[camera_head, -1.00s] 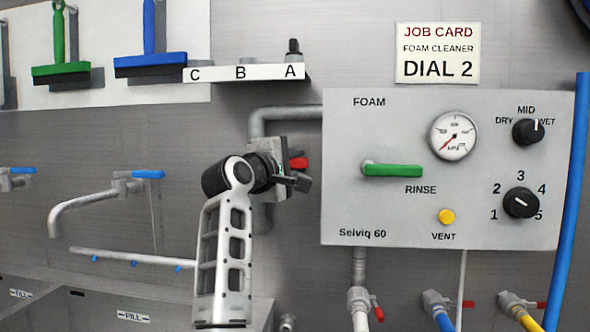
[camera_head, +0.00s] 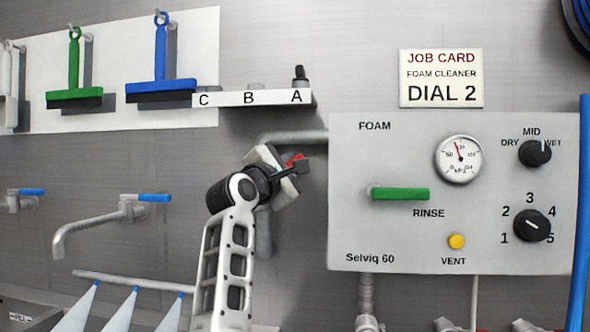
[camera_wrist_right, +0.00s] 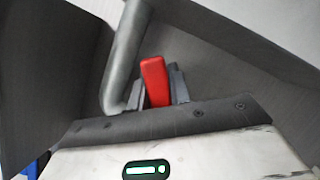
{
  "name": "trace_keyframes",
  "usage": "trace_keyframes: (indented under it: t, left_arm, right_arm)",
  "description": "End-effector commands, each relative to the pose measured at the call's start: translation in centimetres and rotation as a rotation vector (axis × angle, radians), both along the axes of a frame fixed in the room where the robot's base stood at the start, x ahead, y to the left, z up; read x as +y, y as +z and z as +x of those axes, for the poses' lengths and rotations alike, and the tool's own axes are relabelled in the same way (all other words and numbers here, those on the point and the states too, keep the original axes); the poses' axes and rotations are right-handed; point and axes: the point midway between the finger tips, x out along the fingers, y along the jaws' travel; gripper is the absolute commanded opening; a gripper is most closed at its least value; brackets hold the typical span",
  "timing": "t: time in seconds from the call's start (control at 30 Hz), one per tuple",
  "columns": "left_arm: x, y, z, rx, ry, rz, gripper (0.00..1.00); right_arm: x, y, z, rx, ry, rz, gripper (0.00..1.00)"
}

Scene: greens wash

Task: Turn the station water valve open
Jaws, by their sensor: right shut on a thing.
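The red handle (camera_head: 295,157) of the station water valve shows at the pipe left of the foam panel, mostly hidden behind my right gripper (camera_head: 290,169). In the right wrist view the red handle (camera_wrist_right: 154,80) stands between the two fingers of my right gripper (camera_wrist_right: 158,88), which is shut on it. The gripper is tilted, and the handle slants with it. The grey pipe (camera_head: 290,137) runs from the valve to the panel. The gauge (camera_head: 459,160) needle points up and slightly left. My left gripper is not in view.
The foam panel (camera_head: 380,235) with green rinse lever (camera_head: 400,194), knobs and yellow vent button (camera_head: 456,241) is close on the right. A shelf (camera_head: 225,99) marked C, B, A hangs above. Spray jets (camera_head: 122,310) fall from the bar (camera_head: 130,282) at lower left.

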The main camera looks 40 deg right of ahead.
Motion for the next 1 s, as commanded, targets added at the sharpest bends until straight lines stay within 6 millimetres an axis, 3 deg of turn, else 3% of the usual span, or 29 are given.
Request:
trace_keyframes:
  t: [0.33, 0.37, 0.43, 0.77, 1.0]
  left_arm:
    - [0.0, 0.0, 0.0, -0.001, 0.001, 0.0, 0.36]
    - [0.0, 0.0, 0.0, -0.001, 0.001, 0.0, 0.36]
    - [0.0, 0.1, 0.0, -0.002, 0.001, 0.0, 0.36]
    - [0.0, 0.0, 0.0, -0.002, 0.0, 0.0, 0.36]
    - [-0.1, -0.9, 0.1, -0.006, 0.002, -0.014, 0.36]
  right_arm:
    - [0.0, 0.0, 0.0, 0.003, 0.0, -0.002, 0.0]
    - [0.0, 0.0, 0.0, 0.003, 0.0, -0.002, 0.23]
    - [0.0, 0.0, 0.0, 0.003, 0.0, -0.002, 0.42]
    - [0.2, -0.1, 0.0, 0.002, 0.001, -0.001, 0.42]
    - [3.5, -1.2, -1.1, 0.001, 0.004, -0.001, 0.42]
